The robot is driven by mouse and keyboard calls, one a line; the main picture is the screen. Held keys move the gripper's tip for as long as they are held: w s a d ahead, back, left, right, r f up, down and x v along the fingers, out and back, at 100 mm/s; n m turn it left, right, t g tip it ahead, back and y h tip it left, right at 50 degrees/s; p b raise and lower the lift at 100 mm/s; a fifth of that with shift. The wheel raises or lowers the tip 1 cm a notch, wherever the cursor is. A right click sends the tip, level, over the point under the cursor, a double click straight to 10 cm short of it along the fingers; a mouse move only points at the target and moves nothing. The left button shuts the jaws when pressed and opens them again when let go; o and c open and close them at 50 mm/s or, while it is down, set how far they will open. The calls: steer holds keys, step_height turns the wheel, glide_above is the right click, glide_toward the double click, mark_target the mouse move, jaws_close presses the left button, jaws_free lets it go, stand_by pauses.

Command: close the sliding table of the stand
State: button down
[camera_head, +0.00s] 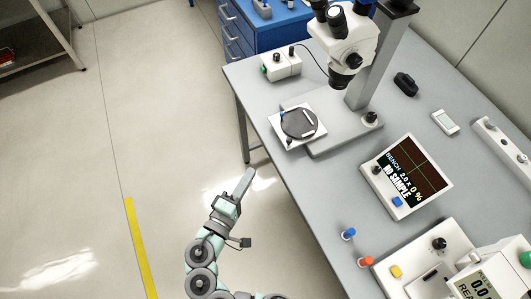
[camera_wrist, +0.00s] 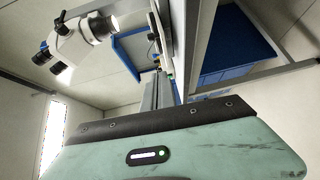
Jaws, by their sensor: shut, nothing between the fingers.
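The stand (camera_head: 347,135) is a microscope stand on the grey bench, with a light grey base and an angled column. Its sliding table (camera_head: 314,137) is a white plate carrying a dark round disc, and it juts out to the left of the base, towards the bench's left edge. My gripper (camera_head: 249,174) is shut and empty, beyond the bench's left edge and below and left of the sliding table, well apart from it.
A white control box (camera_head: 282,66) stands behind the sliding table. A display reading "NO SAMPLE" (camera_head: 412,165), blue and red knobbed pieces and a meter lie at the right. Blue drawers (camera_head: 237,28) stand at the back. The floor left of the bench is clear.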

steer(key=shift+m+h, duration=0.3)
steer(key=x, duration=0.4)
steer(key=d+x, duration=0.1)
steer(key=x, duration=0.2)
steer(key=s+d+x, duration=0.1)
steer(key=x, duration=0.3)
steer(key=shift+w+d+r, duration=0.25)
steer(key=shift+w+r, duration=0.05)
steer(key=shift+r, duration=0.05)
steer(key=shift+w+d, duration=0.2)
steer(key=shift+d, duration=0.3)
